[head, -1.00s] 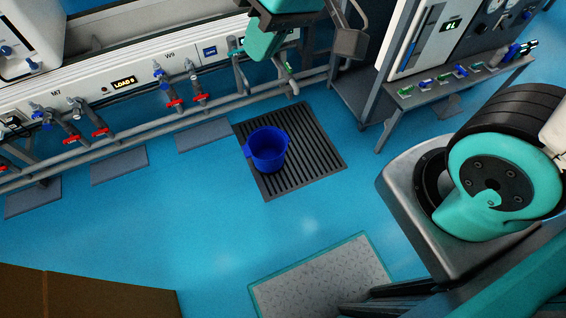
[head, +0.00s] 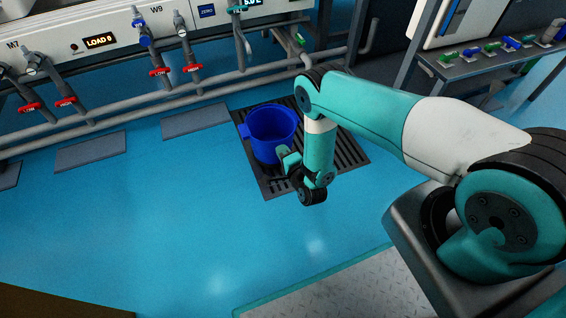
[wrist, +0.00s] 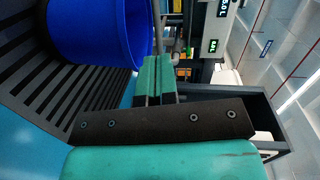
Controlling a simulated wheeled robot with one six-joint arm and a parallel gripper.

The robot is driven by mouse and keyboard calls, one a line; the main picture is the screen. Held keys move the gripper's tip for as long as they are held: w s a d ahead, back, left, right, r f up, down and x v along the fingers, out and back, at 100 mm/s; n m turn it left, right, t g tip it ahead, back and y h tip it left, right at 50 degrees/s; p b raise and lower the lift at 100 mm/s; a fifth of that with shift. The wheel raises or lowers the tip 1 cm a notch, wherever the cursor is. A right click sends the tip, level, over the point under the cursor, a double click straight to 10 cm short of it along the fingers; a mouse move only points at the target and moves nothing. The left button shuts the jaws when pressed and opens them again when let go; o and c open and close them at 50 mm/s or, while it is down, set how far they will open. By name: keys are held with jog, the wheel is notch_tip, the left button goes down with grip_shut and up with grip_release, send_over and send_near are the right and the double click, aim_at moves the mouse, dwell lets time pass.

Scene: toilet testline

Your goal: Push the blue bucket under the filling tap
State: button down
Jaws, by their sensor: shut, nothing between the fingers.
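The blue bucket (head: 262,143) stands upright on the dark slatted floor grate (head: 350,158), toward its left side. In the wrist view the bucket (wrist: 95,30) fills the upper left, close beside the fingers. My gripper (head: 287,158) is low at the bucket's near right side, with its fingers shut and empty. Its green fingers (wrist: 155,75) lie together in the wrist view. I cannot tell whether they touch the bucket. A tap with a grey spout (head: 243,40) hangs from the bench behind the grate; I cannot tell whether it is the filling tap.
Pipes (head: 210,95) and red-handled valves (head: 160,72) run along the bench at the back. A grey floor pad (head: 195,120) lies left of the grate. A rack with a valve shelf (head: 480,68) stands at the back right. The blue floor (head: 150,220) in front is clear.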

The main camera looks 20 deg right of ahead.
jog(key=s+d+f+m+t+h+b, duration=0.1)
jog(key=s+d+f+m+b, duration=0.15)
jog(key=s+f, duration=0.5)
jog(key=b, duration=1.1)
send_near(280, 142)
jog(key=w+b, duration=0.2)
jog(key=w, duration=0.1)
jog(key=w+f+b, duration=0.1)
jog(key=w, duration=0.2)
jog(key=shift+w+f+b, duration=0.15)
jog(key=shift+w+b, duration=0.05)
jog(key=shift+b, duration=0.2)
jog(key=shift+w+r, duration=0.25)
jog(key=shift+w, duration=0.35)
